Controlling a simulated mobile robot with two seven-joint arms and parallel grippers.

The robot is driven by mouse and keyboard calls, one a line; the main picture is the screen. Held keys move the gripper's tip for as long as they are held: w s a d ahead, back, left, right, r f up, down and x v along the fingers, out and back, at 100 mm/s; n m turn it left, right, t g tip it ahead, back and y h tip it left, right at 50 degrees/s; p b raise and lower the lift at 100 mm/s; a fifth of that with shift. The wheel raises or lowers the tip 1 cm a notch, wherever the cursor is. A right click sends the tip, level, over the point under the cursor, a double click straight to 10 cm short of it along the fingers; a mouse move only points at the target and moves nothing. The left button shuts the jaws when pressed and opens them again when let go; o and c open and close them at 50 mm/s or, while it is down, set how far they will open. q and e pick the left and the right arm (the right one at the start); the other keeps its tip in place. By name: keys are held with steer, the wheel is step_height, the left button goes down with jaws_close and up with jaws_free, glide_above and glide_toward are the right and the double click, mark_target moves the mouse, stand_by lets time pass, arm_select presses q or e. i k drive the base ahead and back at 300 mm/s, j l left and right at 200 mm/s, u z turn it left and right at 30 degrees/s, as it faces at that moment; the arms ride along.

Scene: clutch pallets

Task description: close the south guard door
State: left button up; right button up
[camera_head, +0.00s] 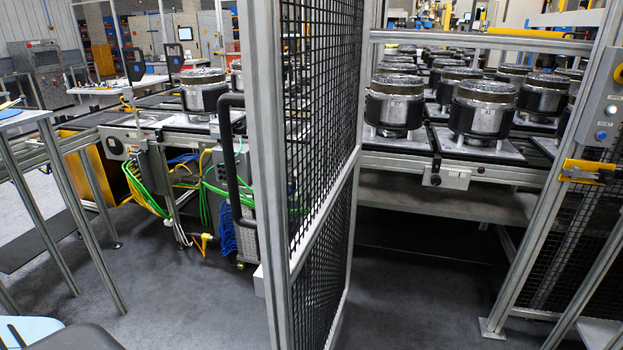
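The guard door (322,130) is a black mesh panel in a grey metal frame. It stands open in the middle of the view, swung out towards me, with its near upright frame post (262,150) closest. A black bar handle (230,155) is on the left side of that near post. The doorway to the right of the panel is open, up to the right frame post (555,165). A yellow latch piece (587,171) sits on that right post.
Behind the doorway, several metal clutch drums (482,108) stand on a pallet conveyor (450,172). A button box (604,112) is on the right post. At left are a conveyor with cables (190,190) and a metal-legged table (60,190). The grey floor (185,290) between is clear.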

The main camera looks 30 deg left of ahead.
mark_target(282, 267)
steer(key=j, duration=0.45)
steer(key=k+j, duration=0.15)
steer(key=j, duration=0.3)
steer(key=i+j, duration=0.1)
steer(key=j, duration=0.25)
steer(key=i+j, duration=0.1)
steer(key=j, duration=0.3)
steer(key=i+j, duration=0.1)
steer(key=j, duration=0.25)
